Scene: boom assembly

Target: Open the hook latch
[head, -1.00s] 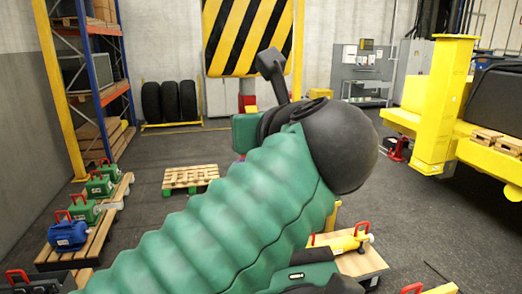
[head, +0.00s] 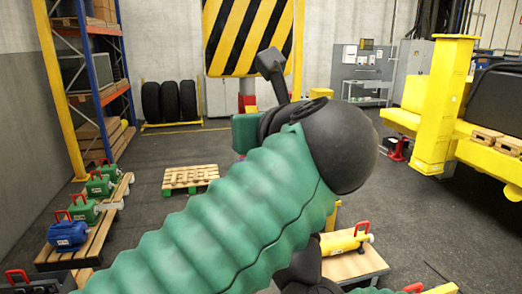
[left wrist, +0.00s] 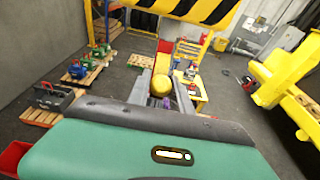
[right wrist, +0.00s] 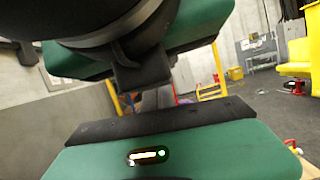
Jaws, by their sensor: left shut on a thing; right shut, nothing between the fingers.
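The yellow-and-black striped block (head: 249,38) hangs ahead, with a small red part (head: 248,101) below it. In the left wrist view, my left gripper (left wrist: 163,88) is shut on a rounded yellow part (left wrist: 162,92), with a red bar (left wrist: 165,60) just beyond it. A small purple spot shows beneath. I cannot tell which part is the hook latch. In the head view my green left arm hides most of this gripper. My right gripper (right wrist: 157,98) is shut and empty, close to the underside of my left gripper. The head view hides its fingers.
A yellow machine frame (head: 440,105) stands at the right. Pallets with blue and green pumps (head: 68,235) line the left. A yellow cylinder (head: 345,242) rests on a pallet at the lower right.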

